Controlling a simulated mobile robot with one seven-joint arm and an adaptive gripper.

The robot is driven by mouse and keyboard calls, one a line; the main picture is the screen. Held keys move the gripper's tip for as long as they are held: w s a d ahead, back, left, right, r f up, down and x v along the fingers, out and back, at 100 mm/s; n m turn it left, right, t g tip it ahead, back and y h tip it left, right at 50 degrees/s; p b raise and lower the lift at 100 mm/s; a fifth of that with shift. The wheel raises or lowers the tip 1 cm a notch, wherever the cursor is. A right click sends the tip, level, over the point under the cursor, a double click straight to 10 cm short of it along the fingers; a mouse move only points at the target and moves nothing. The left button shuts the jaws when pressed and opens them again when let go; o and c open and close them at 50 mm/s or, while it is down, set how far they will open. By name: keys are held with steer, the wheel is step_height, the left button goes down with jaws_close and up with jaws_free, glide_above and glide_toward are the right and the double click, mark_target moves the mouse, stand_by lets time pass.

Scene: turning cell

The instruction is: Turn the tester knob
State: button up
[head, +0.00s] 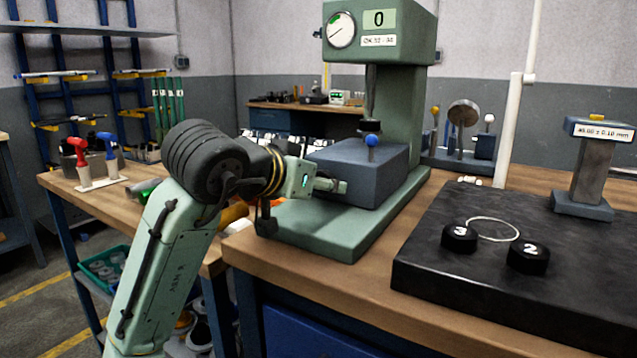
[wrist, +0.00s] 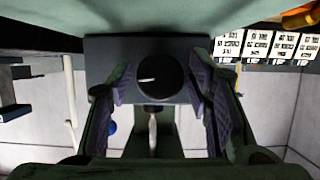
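The green hardness tester (head: 402,100) stands on the bench with a dial and a display reading 0. A grey-blue block (head: 372,172) sits on its base. In the wrist view, a round black knob (wrist: 158,80) with a white pointer mark sits on a dark face. My gripper (head: 328,186) is at the left side of the block. In the wrist view its purple-padded fingers (wrist: 160,92) are open, one on each side of the knob; contact is not clear. The knob is hidden in the head view.
A blue ball (head: 372,141) stands in front of the tester's spindle (head: 370,95). A black plate (head: 470,268) with pucks marked 3 (head: 459,238) and 2 (head: 528,257) lies to the right. A gauge stand (head: 592,170) is at far right.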

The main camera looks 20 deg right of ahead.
steer(key=c, duration=0.8)
steer(key=shift+r+m+t+y+p, duration=0.1)
steer(key=shift+m+t+y+p, duration=0.25)
steer(key=shift+m, duration=0.25)
steer(key=shift+m+t, duration=0.35)
steer(key=shift+m, duration=0.25)
steer(key=shift+y, duration=0.25)
steer(key=o, duration=1.1)
steer(key=v, duration=1.2)
